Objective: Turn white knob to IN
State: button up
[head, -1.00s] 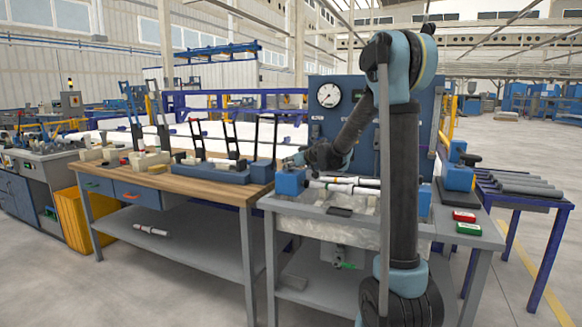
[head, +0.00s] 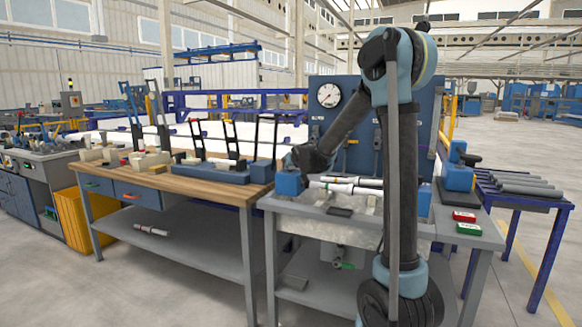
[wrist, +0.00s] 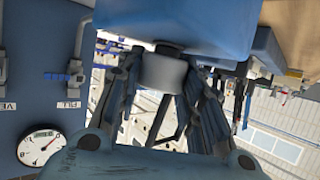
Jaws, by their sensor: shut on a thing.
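The white knob (wrist: 163,72) shows in the wrist view as a pale grey-white cylinder on the face of a blue block (wrist: 190,22). My gripper (wrist: 164,84) has its dark fingers on both sides of the knob and is shut on it. In the head view my gripper (head: 300,160) is at the blue block (head: 289,184) on the left end of the test bench; the knob itself is hidden there. No IN mark or pointer on the knob can be read.
A blue panel (head: 365,102) with a round gauge (head: 329,95) and valve handles stands behind the bench. Pale pipes (head: 345,187) lie across the trough beside the block. Red (head: 464,216) and green (head: 469,229) buttons sit at right. A wooden-topped workbench (head: 240,193) adjoins at left.

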jog(key=shift+m+h, duration=0.9)
jog(key=shift+h, duration=0.2)
jog(key=shift+m+t+h, duration=0.3)
jog(key=shift+m+h, duration=0.5)
jog(key=shift+h, duration=0.1)
jog(key=m+g+h, duration=0.1)
jog(key=m+h, duration=0.3)
jog(key=h, duration=0.1)
jog(key=shift+a+m+h, duration=0.1)
jog(key=shift+m+h, duration=0.2)
jog(key=shift+m, duration=0.1)
jog(key=m+g+h, duration=0.3)
jog(key=m+h, duration=0.1)
jog(key=shift+m+g+h, duration=1.2)
jog(key=shift+m+g, duration=0.7)
jog(key=shift+m, duration=0.1)
jog(key=o, duration=1.1)
jog(key=shift+c, duration=0.2)
